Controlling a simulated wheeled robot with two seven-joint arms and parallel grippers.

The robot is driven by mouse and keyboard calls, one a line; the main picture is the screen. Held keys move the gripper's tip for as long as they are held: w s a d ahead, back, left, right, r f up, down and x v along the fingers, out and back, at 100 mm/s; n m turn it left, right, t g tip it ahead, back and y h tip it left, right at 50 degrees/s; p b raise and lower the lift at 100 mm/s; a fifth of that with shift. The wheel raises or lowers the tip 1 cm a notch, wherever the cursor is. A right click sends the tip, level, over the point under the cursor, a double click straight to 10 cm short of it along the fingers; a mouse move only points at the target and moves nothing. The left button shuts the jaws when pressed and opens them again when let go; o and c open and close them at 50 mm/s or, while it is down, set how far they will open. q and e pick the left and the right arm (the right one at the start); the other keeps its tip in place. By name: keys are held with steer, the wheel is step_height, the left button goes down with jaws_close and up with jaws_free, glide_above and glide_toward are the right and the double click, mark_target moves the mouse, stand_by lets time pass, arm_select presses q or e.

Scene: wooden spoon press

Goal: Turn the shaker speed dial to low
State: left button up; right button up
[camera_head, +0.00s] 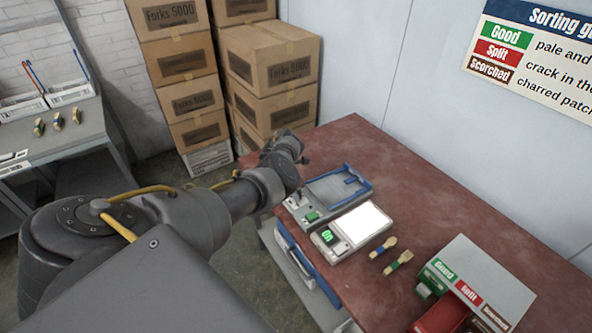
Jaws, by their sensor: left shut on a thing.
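The shaker (338,188), a grey device with a blue frame on top, sits on the red-brown table. A small green display (312,216) shows on its front panel. My left arm comes in from the lower left, and my left gripper (290,180) is at the shaker's left end, over the panel's far side. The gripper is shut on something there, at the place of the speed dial. The dial and the fingertips are hidden behind my gripper, so the dial's setting cannot be read. My right gripper is not in view.
A scale (362,224) with a lit white plate stands beside the shaker. Cardboard boxes (270,70) are stacked behind the table. The table's back right is clear.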

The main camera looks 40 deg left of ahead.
arm_select(q)
steer(key=shift+m+g, duration=0.3)
steer(key=shift+m, duration=0.4)
steer(key=o, duration=1)
steer(key=p+v, duration=0.2)
steer(key=v, duration=0.8)
steer(key=shift+a+r+p, duration=0.2)
steer(key=shift+r+p, duration=0.15)
steer(key=shift+p, duration=0.05)
